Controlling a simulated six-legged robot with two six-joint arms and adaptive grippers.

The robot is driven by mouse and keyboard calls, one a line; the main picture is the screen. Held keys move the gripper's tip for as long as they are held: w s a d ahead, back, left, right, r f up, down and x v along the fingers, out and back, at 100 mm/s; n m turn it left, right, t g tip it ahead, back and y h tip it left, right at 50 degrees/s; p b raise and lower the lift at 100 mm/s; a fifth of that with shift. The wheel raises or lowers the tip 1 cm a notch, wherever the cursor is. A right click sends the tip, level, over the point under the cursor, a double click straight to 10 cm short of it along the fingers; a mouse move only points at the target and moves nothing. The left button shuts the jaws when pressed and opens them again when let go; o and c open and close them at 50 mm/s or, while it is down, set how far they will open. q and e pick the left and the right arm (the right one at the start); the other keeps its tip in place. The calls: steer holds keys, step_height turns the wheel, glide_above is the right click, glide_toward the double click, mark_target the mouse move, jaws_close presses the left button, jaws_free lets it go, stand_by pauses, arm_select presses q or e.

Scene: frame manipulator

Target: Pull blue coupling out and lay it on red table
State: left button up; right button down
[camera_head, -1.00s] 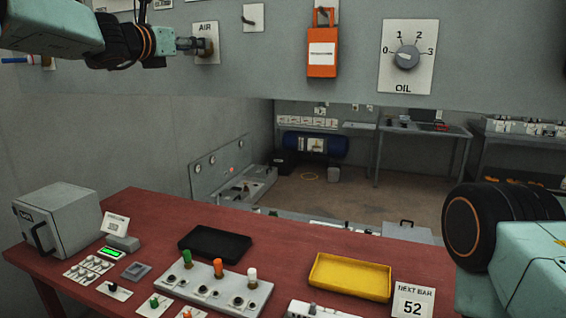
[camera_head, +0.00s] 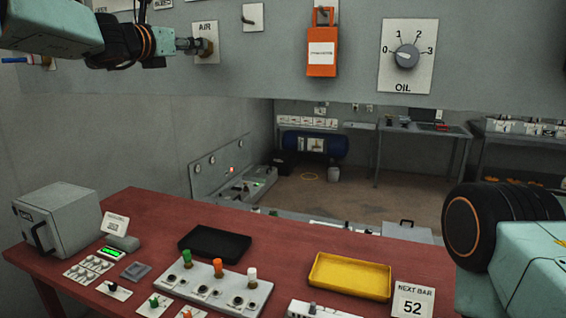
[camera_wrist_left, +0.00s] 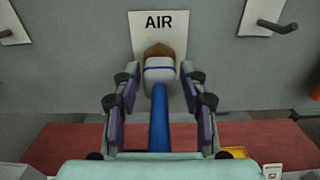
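The blue coupling (camera_wrist_left: 160,70), a pale body with a blue band and a blue hose (camera_wrist_left: 159,118) running back from it, sits at the brass AIR socket (camera_wrist_left: 158,50) on the grey wall panel. My left gripper (camera_wrist_left: 160,78) has one finger on each side of the coupling, with a narrow gap showing on both sides, so it looks open around it. In the head view my left gripper (camera_head: 187,45) is at the AIR plate (camera_head: 206,29), and the coupling is hard to make out there. The red table (camera_head: 150,215) lies below. My right gripper is out of view.
The table holds a grey box (camera_head: 57,222), a black tray (camera_head: 214,242), a yellow tray (camera_head: 349,277), a switch panel (camera_head: 205,290) and a NEXT BAR 52 sign (camera_head: 413,301). Bare red surface shows between the trays. An orange tag (camera_head: 321,58) hangs on the wall panel.

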arm_select(q)
steer(key=shift+w+f, duration=0.1)
steer(key=shift+f, duration=0.2)
jaws_close()
steer(key=shift+f+b, duration=0.25)
steer(key=shift+b, duration=0.2)
steer(key=shift+s+a+r+b, duration=0.1)
steer(key=shift+s+a+b, duration=0.15)
steer(key=shift+s+b, duration=0.05)
steer(key=shift+s+a+r+b, duration=0.15)
steer(key=shift+s+b, duration=0.1)
steer(key=shift+s, duration=0.25)
steer(key=shift+s+a+r+b, duration=0.1)
steer(key=shift+s+b, duration=0.15)
steer(key=shift+s, duration=0.25)
steer(key=shift+a+f, duration=0.1)
steer(key=shift+s+a, duration=0.1)
steer(key=shift+s, duration=0.05)
